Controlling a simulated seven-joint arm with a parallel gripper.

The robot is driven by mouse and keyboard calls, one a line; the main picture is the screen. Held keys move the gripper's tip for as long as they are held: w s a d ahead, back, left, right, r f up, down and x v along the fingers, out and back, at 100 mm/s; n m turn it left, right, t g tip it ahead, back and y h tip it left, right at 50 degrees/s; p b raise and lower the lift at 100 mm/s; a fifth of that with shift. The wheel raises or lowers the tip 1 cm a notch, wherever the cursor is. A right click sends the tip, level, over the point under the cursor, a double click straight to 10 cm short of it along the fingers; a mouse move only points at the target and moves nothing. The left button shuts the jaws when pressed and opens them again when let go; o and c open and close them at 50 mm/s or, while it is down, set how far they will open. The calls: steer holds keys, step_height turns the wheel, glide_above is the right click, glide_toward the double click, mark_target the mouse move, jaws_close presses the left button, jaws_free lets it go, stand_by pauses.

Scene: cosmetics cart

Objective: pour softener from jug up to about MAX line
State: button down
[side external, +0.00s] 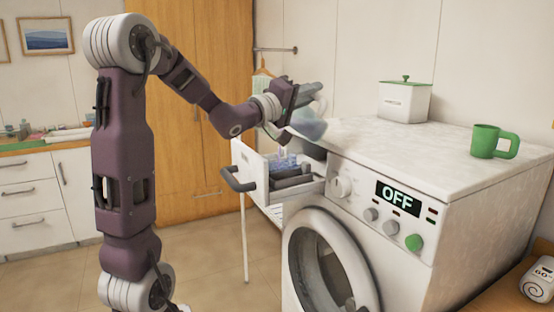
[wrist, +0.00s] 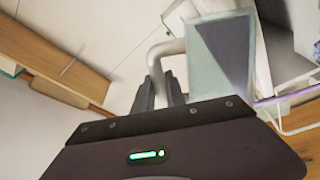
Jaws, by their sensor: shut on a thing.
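The translucent jug (side external: 312,127) is held tilted above the open detergent drawer (side external: 246,168). My gripper (side external: 306,94) is shut on the jug's handle. In the wrist view my gripper's fingers (wrist: 160,92) close around the pale handle (wrist: 165,50), and the jug (wrist: 222,60) shows bluish-violet liquid inside. In the side view a faint pale streak (side external: 282,151) runs down below the jug's lip. Pale blue softener (side external: 284,163) shows in a compartment of the drawer. The MAX line and the exact liquid level are too small to tell.
The washing machine (side external: 400,135) stands under and right of the jug, its display reading OFF. The drawer's dark handle (side external: 238,182) juts out in front.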

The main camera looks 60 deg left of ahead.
mark_target(325, 101)
steer(key=shift+s+a+n, duration=0.1)
steer(key=shift+a+n, duration=0.1)
steer(key=shift+n, duration=0.2)
stand_by(0.7)
